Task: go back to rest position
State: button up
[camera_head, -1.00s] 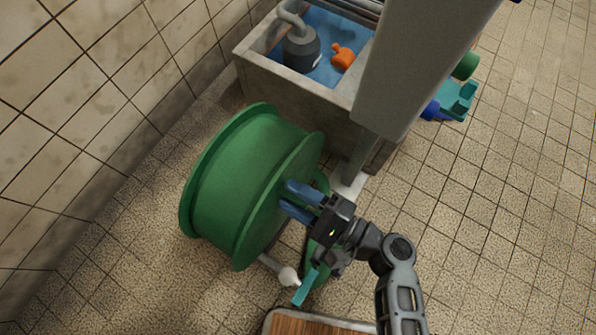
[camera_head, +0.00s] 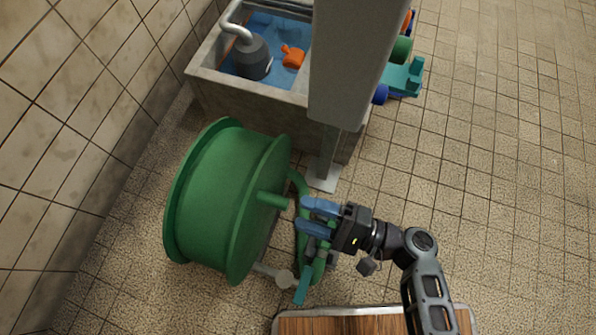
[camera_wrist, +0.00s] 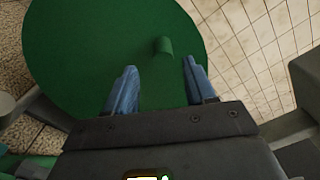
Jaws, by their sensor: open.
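My gripper (camera_head: 312,219), with blue fingers, is open and empty. It is just to the right of the large green reel (camera_head: 218,200), close to the short green peg (camera_head: 272,200) that sticks out of the reel's side. In the wrist view my open gripper (camera_wrist: 156,86) faces the reel's flat green disc (camera_wrist: 90,50). The peg (camera_wrist: 163,46) lies beyond the fingertips and between their lines, with nothing held.
A concrete tank (camera_head: 205,84) with a grey pump (camera_head: 252,57) and an orange part (camera_head: 292,56) stands behind the reel. A grey column (camera_head: 345,75) rises beside it. A wood-topped surface (camera_head: 340,325) is at the front. Tiled floor (camera_head: 500,180) is clear on the right.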

jog(key=shift+d, duration=0.1)
dwell(0.5)
jog(key=s+d+f+h, duration=0.4)
jog(key=s+f+h, duration=0.2)
jog(key=s+h, duration=0.15)
jog(key=s+d+r+n+t+h, duration=0.4)
jog(key=s+d+r+h, duration=0.3)
jog(key=d, duration=0.3)
jog(key=d+r+n+t+h+p, duration=0.1)
jog(key=d+r+n+t+p, duration=0.1)
jog(key=r+p, duration=1.1)
jog(key=s+d+r+n+t+h+p, duration=0.1)
jog(key=r+n+p, duration=0.3)
jog(key=r+p, duration=0.8)
notch_tip(320, 180, up, 21)
jog(key=shift+s+d+t+p, duration=0.2)
jog(key=shift+d+t+p, duration=0.2)
jog(key=shift+d+t, duration=0.35)
jog(key=shift+h, duration=0.25)
